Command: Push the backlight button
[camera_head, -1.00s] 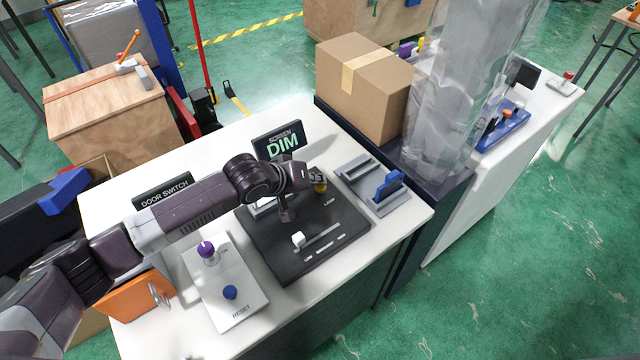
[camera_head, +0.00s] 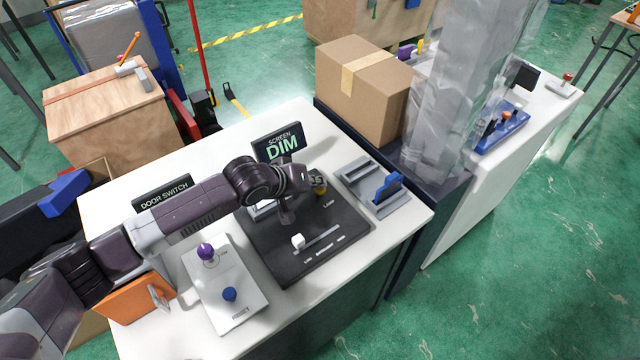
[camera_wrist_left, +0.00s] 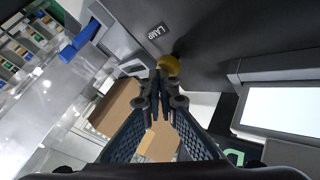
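The dark control panel (camera_head: 275,245) on the white desk carries a yellow button (camera_head: 320,188) beside the word LAMP and a white slider knob (camera_head: 298,240). No label reading "backlight" is legible. A black sign (camera_head: 281,144) behind the panel reads SCREEN DIM. My left gripper (camera_head: 314,178) is over the panel's far part, right by the yellow button. In the left wrist view its fingers (camera_wrist_left: 160,77) are together and empty, with the tips close to the yellow button (camera_wrist_left: 170,65); contact cannot be told. My right gripper is not in view.
A white plate (camera_head: 224,285) with purple and blue knobs lies left of the panel. A grey fixture with a blue handle (camera_head: 388,186) stands to its right. A cardboard box (camera_head: 365,95) and a clear-wrapped column (camera_head: 455,90) stand behind. A lit screen (camera_wrist_left: 283,108) is beside the fingers.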

